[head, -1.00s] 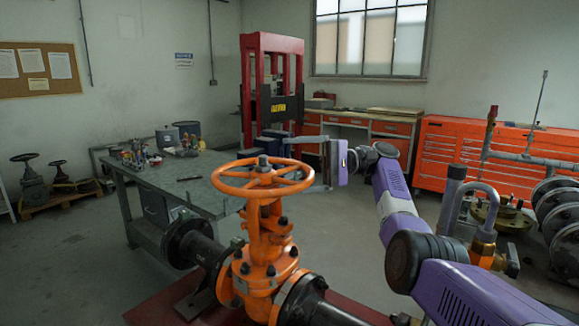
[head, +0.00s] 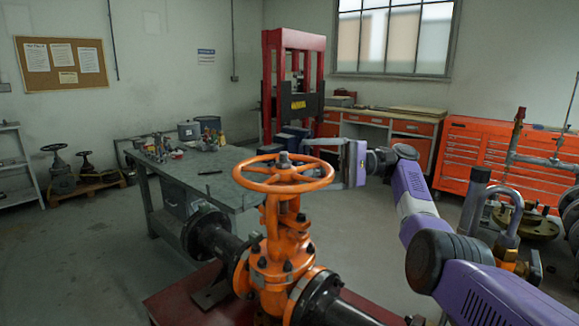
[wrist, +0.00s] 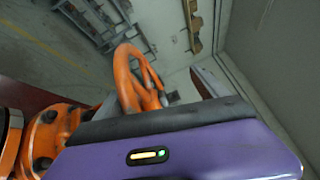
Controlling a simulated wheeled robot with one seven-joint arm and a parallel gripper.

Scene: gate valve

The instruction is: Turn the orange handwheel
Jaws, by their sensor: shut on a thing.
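The orange handwheel (head: 265,187) lies flat on top of the orange gate valve (head: 270,265), in the middle of the head view. My gripper (head: 322,165) comes from the right and is shut on the right-hand part of the wheel's rim. Part of its fingers is hidden behind the rim.
A grey workbench (head: 235,185) with small items stands behind the valve to the left. Black pipe (head: 215,240) runs from both sides of the valve. A red press (head: 267,85) and orange drawer cabinets (head: 470,160) stand at the back.

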